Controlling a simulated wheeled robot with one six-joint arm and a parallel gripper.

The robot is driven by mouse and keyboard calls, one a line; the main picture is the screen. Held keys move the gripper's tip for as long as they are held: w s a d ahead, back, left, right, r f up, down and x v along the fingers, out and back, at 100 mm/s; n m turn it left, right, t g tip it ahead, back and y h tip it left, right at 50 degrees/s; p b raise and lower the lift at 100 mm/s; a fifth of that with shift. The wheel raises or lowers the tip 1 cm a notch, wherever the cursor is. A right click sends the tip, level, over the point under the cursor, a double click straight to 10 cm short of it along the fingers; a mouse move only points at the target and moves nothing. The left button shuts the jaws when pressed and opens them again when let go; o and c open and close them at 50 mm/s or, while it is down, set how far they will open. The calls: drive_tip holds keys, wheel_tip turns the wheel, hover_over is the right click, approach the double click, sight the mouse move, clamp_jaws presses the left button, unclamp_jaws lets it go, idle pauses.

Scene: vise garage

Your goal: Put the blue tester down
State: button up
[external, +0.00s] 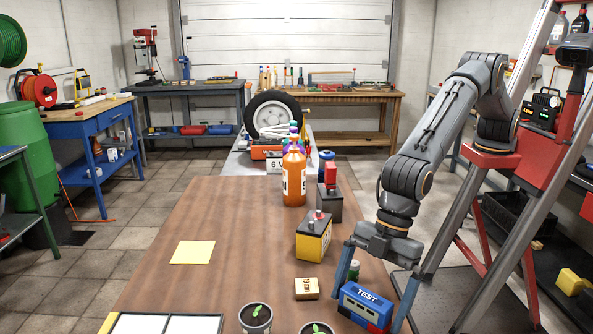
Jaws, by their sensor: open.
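The blue tester (362,303), a box marked "TEST" with a red part at its lower edge, is at the right side of the brown table (225,235). It appears to rest on the tabletop, near the right edge. My gripper (376,298) points down over it and is open. One blue-grey finger is to the left of the tester and the other to the right. I cannot tell whether either finger touches it.
A small tan block (307,288) lies left of the tester. A yellow-and-black battery (313,239), a dark battery (327,204) and an orange bottle (294,176) stand behind. Potted seedlings (255,318) are in front. Around the yellow sheet (193,252) the table is clear.

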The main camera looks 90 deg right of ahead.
drive_tip(key=b+v, duration=0.1)
drive_tip(key=v, duration=1)
drive_tip(key=shift+r, duration=0.3)
drive_tip(key=shift+s+d, duration=0.1)
drive_tip(key=s+d+f+m+g+h, duration=0.1)
drive_tip(key=s+d+m, duration=0.1)
drive_tip(key=d, duration=1.6)
drive_tip(key=s+d+f+m+h, duration=0.1)
drive_tip(key=s+d+m, duration=0.15)
drive_tip(key=d, duration=1.55)
drive_tip(key=s+d+f+m+g, duration=0.1)
drive_tip(key=s+d+f+m, duration=0.1)
drive_tip(key=s+d, duration=0.8)
drive_tip(key=s+d+f+m+g+h, duration=0.1)
drive_tip(key=s+d+f+m, duration=0.1)
drive_tip(key=s+d, duration=0.8)
drive_tip(key=s+f, duration=0.1)
drive_tip(key=s, duration=0.2)
